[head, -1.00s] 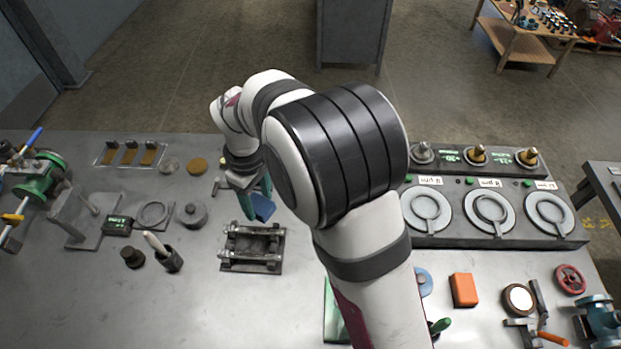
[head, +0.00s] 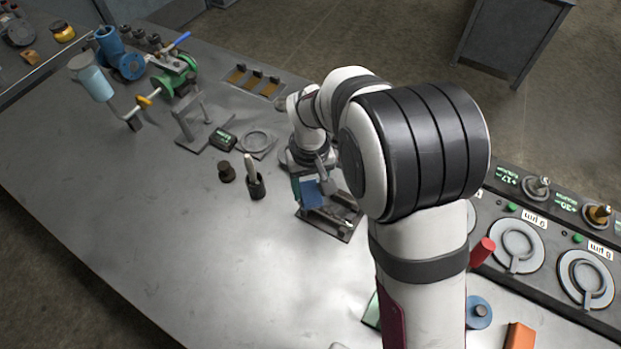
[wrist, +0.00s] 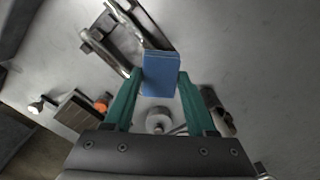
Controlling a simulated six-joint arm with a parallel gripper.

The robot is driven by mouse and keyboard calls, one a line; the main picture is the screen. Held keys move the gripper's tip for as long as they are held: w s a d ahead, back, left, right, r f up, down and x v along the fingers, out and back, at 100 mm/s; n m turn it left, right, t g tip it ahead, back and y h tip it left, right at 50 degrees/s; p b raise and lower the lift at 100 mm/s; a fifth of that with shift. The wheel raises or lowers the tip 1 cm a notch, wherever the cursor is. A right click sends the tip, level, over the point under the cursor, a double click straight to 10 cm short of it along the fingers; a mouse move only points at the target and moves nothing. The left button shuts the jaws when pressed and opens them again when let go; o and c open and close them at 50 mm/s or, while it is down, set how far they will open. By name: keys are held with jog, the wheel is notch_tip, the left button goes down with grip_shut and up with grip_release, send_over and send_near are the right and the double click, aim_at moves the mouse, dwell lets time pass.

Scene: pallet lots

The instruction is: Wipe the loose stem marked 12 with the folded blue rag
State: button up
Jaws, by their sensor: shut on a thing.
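My gripper (wrist: 160,85) is shut on the folded blue rag (wrist: 160,72), which sits between its two green fingers in the wrist view. In the head view the rag (head: 311,193) hangs in front of my wrist, over or just beside the far left part of a dark metal rack (head: 328,226). The rack also shows at the upper left of the wrist view (wrist: 93,37), with bright bars across it. I cannot tell whether the rag touches anything. No mark 12 is readable, so I cannot pick out that stem.
A cup with a pale-handled tool (head: 256,187) and a small dark knob (head: 226,172) stand left of the rack. A ring on a plate (head: 257,141) lies behind them. A green valve (head: 176,80) stands further left. The front left of the bench (head: 150,215) is clear.

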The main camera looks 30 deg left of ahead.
aim_at(351, 226)
notch_tip(351, 226, down, 3)
jog(key=shift+r, duration=0.15)
jog(key=shift+d+f, duration=0.2)
jog(key=shift+d, duration=0.4)
jog(key=shift+c, duration=0.7)
jog(key=shift+d+f, duration=0.2)
jog(key=shift+d, duration=4.35)
jog(key=shift+a, duration=5.1)
jog(key=shift+r, duration=4.15)
